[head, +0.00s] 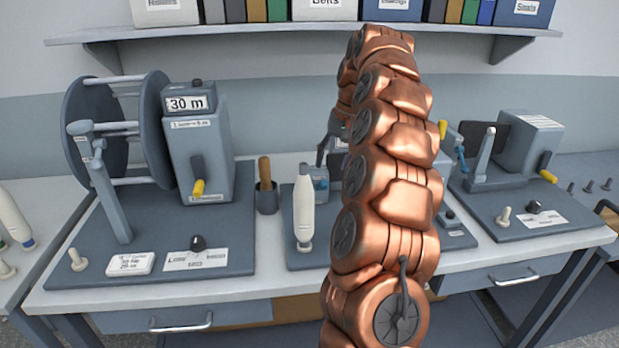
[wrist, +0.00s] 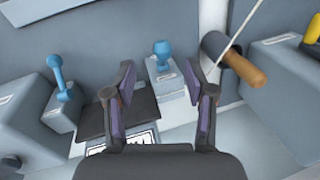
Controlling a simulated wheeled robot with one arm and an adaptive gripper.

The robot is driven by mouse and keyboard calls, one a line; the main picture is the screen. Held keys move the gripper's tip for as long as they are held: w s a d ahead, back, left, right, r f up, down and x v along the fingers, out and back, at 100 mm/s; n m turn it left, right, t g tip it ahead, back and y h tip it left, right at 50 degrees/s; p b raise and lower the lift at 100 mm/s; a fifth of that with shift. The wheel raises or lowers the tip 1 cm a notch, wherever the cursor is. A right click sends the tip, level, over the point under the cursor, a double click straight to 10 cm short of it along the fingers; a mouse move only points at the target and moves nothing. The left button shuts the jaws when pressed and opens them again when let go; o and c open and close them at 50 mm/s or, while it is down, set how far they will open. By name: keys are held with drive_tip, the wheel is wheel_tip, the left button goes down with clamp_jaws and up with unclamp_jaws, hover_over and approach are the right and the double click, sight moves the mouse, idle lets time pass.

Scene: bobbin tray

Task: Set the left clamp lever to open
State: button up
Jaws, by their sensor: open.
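The left clamp is a grey-blue block (wrist: 168,84) with a blue lever (wrist: 162,49) in the wrist view. The lever seems to stand up toward the camera; its exact setting I cannot tell. In the head view its lever (head: 320,184) shows just left of my arm. A second clamp with a blue lever (wrist: 60,78) stands to the left in the wrist view, its lever leaning. My gripper (wrist: 160,70) is open and empty, its fingertips either side of the left clamp in the picture. Contact is not visible. My arm mostly hides the gripper in the head view.
A cup with a wooden-handled tool (wrist: 240,68) stands right of the left clamp in the wrist view. A metre box (head: 197,150) and reel stand left in the head view. A shelf (head: 300,32) runs above.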

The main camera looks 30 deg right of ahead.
sight(324, 185)
drive_tip(key=shift+w+a+f, duration=0.15)
drive_tip(key=shift+w+f, duration=0.1)
drive_tip(key=shift+f, duration=0.3)
drive_tip(key=shift+w+a+f, duration=0.1)
drive_tip(key=shift+w+f, duration=0.1)
drive_tip(key=shift+f, duration=0.3)
drive_tip(key=shift+p+x, duration=0.85)
drive_tip(key=shift+x, duration=2)
clamp_jaws()
